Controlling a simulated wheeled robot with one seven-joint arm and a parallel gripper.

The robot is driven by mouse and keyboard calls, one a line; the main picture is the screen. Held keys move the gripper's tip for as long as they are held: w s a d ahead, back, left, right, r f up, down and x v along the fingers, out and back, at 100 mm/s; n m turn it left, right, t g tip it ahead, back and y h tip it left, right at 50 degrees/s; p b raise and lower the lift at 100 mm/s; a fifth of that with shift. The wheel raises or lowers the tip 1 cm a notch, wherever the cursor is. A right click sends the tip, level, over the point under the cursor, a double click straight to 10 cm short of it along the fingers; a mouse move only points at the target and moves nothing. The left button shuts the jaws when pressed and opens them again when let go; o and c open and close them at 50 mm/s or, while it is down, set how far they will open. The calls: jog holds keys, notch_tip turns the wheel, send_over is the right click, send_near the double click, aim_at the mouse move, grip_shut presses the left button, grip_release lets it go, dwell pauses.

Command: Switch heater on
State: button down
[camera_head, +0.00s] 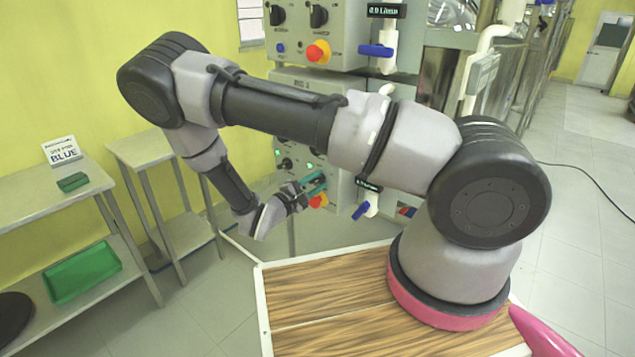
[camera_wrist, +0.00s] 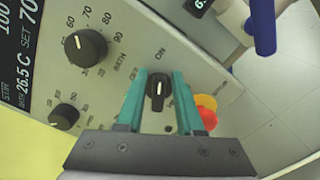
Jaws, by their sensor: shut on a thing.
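The heater's control panel (camera_wrist: 115,25) fills much of the wrist view, and the same panel (camera_head: 336,151) stands beyond my arm in the head view. A black switch knob (camera_wrist: 157,90) on it sits between the teal fingers of my gripper (camera_wrist: 159,76), which is shut on it. The knob's white mark runs upright in the wrist picture, roughly in line with the "ON" label (camera_wrist: 160,54) above it. An "OFF" label is partly hidden beside the left finger. In the head view my gripper (camera_head: 313,184) reaches the panel's lower part, and the knob is hidden.
A red and yellow stop button (camera_wrist: 208,118) lies close to the right finger. A larger dial (camera_wrist: 86,48) and a smaller dial (camera_wrist: 64,116) are to the left. A blue valve handle (camera_wrist: 263,25) is at the upper right. A similar panel (camera_head: 341,18) stands above.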

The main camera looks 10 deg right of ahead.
jog(key=shift+a+f, duration=0.25)
jog(key=shift+a, duration=0.05)
jog(key=c, duration=0.8)
grip_release()
jog(key=shift+w, duration=0.15)
jog(key=shift+d+r, duration=0.1)
jog(key=v, duration=1.1)
